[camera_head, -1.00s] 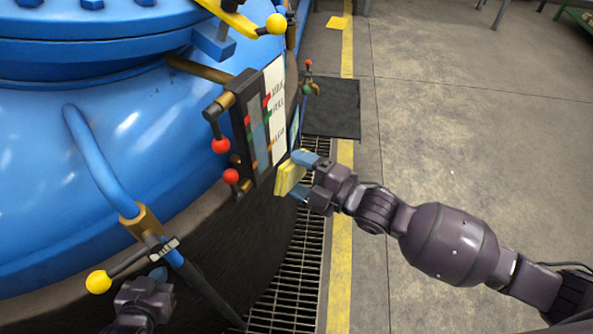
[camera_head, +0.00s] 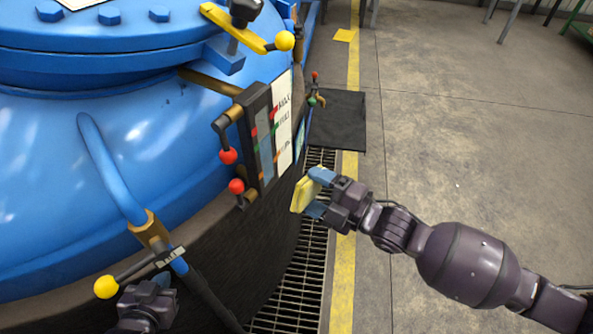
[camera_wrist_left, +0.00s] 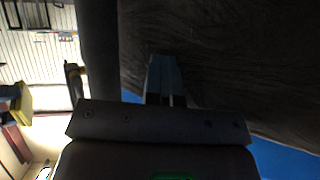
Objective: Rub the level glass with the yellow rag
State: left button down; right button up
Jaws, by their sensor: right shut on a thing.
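The level glass (camera_head: 266,157) is a narrow grey-blue strip in a dark frame on the side of the blue vessel, with red and green marks beside it. My right gripper (camera_head: 318,192) is shut on the yellow rag (camera_head: 304,195), a pad held upright to the lower right of the glass. A gap shows between the rag and the glass in the head view. My left gripper (camera_head: 160,281) is low at the left, below a yellow-knobbed lever. In the left wrist view its fingers (camera_wrist_left: 165,78) look together and empty, against a dark surface.
Red-knobbed valve levers (camera_head: 229,156) stick out left of the glass. A white scale plate (camera_head: 284,122) is right of it. The yellow-knobbed lever (camera_head: 107,286) is close to my left gripper. A floor grating (camera_head: 290,290) runs beside the vessel; open concrete floor lies right.

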aim_at(263, 114)
jog(key=shift+w, duration=0.1)
pick_arm(q)
jog(key=s+f+g, duration=0.1)
jog(key=s+f, duration=0.2)
jog(key=f, duration=0.2)
jog(key=shift+a+f+b, duration=0.15)
jog(key=shift+a+b, duration=0.15)
jog(key=shift+b, duration=0.05)
pick_arm(e)
jog(key=shift+x, duration=3.45)
pick_arm(q)
jog(key=shift+s, duration=0.1)
jog(key=shift+f, duration=0.2)
pick_arm(e)
jog(key=shift+x, duration=1)
pick_arm(q)
jog(key=shift+r, duration=0.1)
jog(key=shift+w+r+p, duration=0.3)
jog(key=shift+r+p, duration=0.4)
jog(key=shift+r, duration=0.35)
jog(key=shift+w+r+p, duration=0.25)
jog(key=shift+r+p, duration=0.4)
jog(key=shift+r, duration=0.35)
pick_arm(e)
jog(key=shift+d+r, duration=0.1)
jog(key=shift+r, duration=1.75)
